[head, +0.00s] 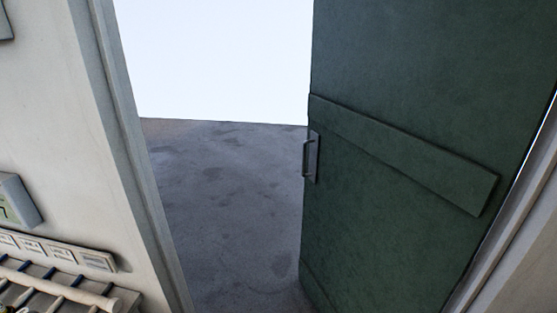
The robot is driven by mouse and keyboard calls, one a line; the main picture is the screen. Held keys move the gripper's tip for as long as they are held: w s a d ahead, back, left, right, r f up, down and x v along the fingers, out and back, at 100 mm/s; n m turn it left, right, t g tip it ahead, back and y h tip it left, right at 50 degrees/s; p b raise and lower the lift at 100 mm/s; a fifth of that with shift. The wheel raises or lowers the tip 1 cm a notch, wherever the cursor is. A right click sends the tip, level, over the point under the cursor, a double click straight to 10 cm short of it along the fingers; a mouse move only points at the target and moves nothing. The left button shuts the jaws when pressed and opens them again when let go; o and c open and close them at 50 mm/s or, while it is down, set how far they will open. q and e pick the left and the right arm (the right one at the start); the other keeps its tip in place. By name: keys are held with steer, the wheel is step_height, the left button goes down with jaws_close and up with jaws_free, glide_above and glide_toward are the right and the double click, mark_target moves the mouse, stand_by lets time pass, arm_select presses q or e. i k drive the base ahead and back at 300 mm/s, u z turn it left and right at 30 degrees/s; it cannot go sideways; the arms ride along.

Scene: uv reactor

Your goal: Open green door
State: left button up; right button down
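The green door (400,90) fills the right side of the head view. It stands open, swung away from the frame, with a wide gap to its left. A raised plank (400,150) crosses it. A small metal handle (308,158) sits on a plate near its left edge. Nothing touches the handle. Neither of my grippers shows in this view.
The doorway's left jamb (130,160) is pale. Through the gap lies bare grey floor (225,200) with no objects on it. A wall box (16,201), a row of labelled switches (65,250) and a pipe rail (60,287) are at lower left.

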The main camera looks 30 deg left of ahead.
mark_target(424, 116)
steer(key=u, duration=0.85)
steer(key=i, duration=1.4)
steer(key=z, duration=1.45)
